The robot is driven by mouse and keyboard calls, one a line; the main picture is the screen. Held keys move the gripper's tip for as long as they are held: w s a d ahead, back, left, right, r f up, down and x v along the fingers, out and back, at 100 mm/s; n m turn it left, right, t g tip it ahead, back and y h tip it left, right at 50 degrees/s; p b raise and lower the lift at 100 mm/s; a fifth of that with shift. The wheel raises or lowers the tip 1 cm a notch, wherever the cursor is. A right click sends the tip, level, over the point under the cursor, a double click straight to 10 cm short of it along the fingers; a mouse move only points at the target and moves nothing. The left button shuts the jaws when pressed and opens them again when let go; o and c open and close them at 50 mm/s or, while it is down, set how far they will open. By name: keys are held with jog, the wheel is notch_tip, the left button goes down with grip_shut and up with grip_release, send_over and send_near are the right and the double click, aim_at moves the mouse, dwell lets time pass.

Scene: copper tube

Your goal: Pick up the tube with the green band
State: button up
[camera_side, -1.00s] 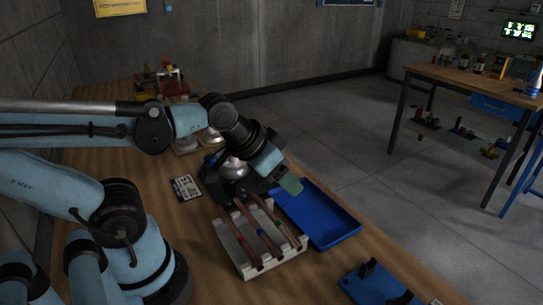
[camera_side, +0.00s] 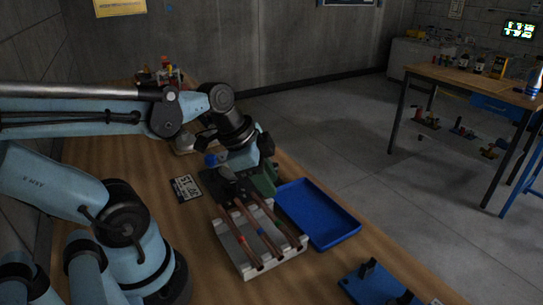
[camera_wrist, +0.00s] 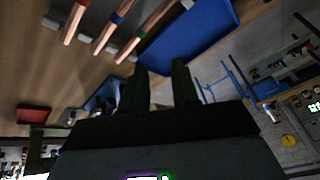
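The tube with the green band (camera_wrist: 140,33) is copper, beside the blue-banded tube (camera_wrist: 117,18), in the wrist view's upper part. My gripper (camera_side: 268,188) is by the rack's far end, near the blue tray. In the wrist view its two dark fingers (camera_wrist: 161,66) are apart with nothing between them. The green-banded tube is up and left of the fingertips there, not between them.
A blue tray (camera_side: 343,232) lies right of the rack, close to my gripper. A blue fixture with dark posts (camera_side: 375,285) is at the front right. A small printed plate (camera_side: 186,188) lies left of the rack. Bare wood is left of the rack.

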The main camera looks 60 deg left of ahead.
aim_at(284, 230)
jog(key=shift+w+d+f+m+g+h, duration=0.2)
jog(key=shift+d+f+m+h, duration=0.4)
jog(key=shift+f+m, duration=1.15)
jog(key=shift+w+d+f+m+g+h, duration=0.2)
jog(key=shift+d+f+m+h, duration=0.4)
jog(key=shift+f+m, duration=1.15)
jog(key=shift+w+d+f+m+g+h, duration=0.1)
jog(key=shift+d+f+m+g+h, duration=0.35)
jog(key=shift+f+m, duration=1.3)
jog(key=shift+d+r+m, duration=0.25)
jog(key=shift+r+m, duration=0.3)
grip_shut()
